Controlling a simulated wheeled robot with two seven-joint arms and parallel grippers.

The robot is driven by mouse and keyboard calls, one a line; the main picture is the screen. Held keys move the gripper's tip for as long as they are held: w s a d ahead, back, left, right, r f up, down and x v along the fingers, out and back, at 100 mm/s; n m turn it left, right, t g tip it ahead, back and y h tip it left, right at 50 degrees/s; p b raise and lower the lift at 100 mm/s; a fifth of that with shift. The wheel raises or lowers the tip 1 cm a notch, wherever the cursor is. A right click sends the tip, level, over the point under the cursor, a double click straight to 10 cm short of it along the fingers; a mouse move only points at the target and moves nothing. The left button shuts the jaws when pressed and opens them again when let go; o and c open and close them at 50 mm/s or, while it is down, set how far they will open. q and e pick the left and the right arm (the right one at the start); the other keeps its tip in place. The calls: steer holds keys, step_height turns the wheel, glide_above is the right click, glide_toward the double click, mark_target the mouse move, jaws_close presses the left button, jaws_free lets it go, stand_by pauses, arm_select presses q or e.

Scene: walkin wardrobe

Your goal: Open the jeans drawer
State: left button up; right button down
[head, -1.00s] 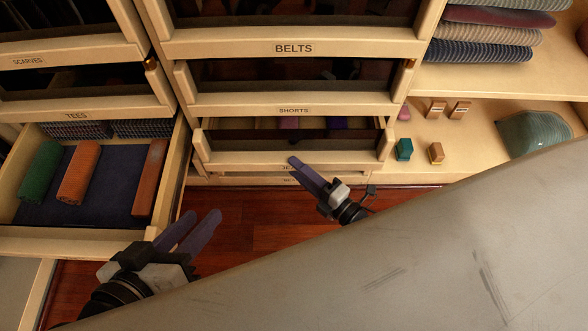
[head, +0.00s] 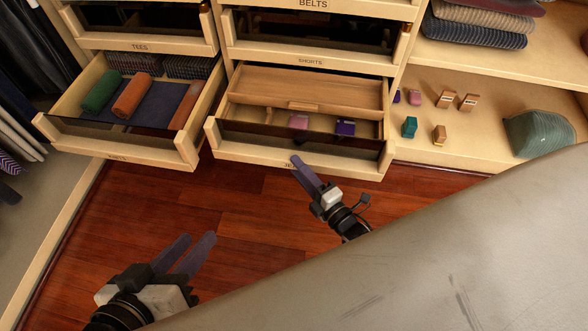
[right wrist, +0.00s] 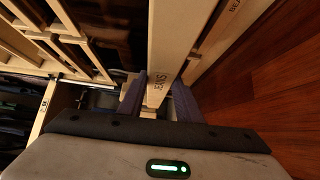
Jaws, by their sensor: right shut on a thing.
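The jeans drawer (head: 235,149) is pulled well out below the shorts drawer, in the middle of the head view. Inside are a wooden tray and compartments holding a pink item (head: 299,121) and a purple item (head: 345,127). My right gripper (head: 296,160) is shut on the drawer's front edge, partly covering its label. The right wrist view shows the front board with the JEANS label (right wrist: 157,92) between my two fingers (right wrist: 160,84). My left gripper (head: 200,238) is open and empty above the floor at the lower left.
The shorts drawer front (head: 310,62) is above. Shelves (head: 470,140) on the right hold small boxes and folded clothes. The red wood floor (head: 230,200) is clear.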

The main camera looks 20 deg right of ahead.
steer(key=shift+s+d+f, duration=0.1)
steer(key=c, duration=1.3)
jaws_free()
